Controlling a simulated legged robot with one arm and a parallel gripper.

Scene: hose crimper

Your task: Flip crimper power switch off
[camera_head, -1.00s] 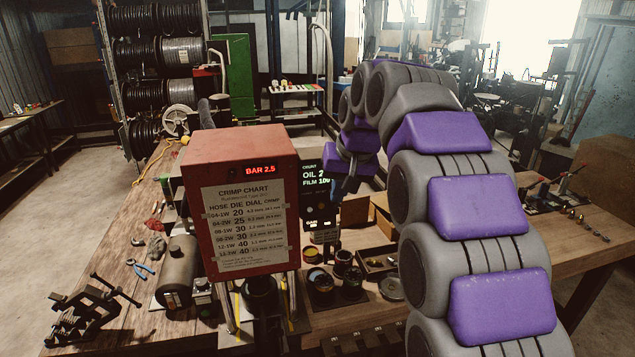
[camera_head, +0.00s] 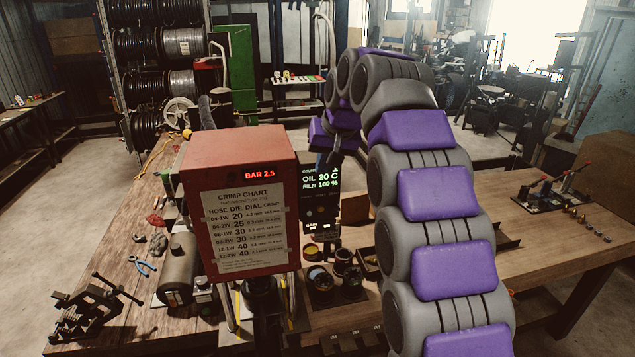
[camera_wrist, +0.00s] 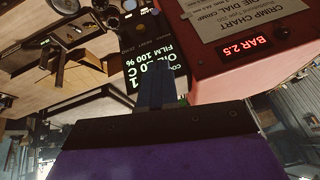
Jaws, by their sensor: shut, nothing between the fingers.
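The crimper shows as a red box (camera_head: 240,170) with a taped crimp chart and a lit "BAR 2.5" readout. It also fills the upper right of the wrist view (camera_wrist: 215,75). Beside it stands a dark box (camera_head: 320,196) with a green readout of oil 20 C and film 100 %; it shows in the wrist view too (camera_wrist: 137,40). My gripper (camera_head: 333,158) is shut and empty, above the dark box and right of the red box. In the wrist view its narrow fingers (camera_wrist: 153,80) overlap the green readout. I cannot make out a power switch in either view.
Small pots (camera_head: 322,278) stand on the wooden bench in front of the dark box. A grey cylinder (camera_head: 178,270), blue pliers (camera_head: 141,267) and a black clamp (camera_head: 90,310) lie to the left.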

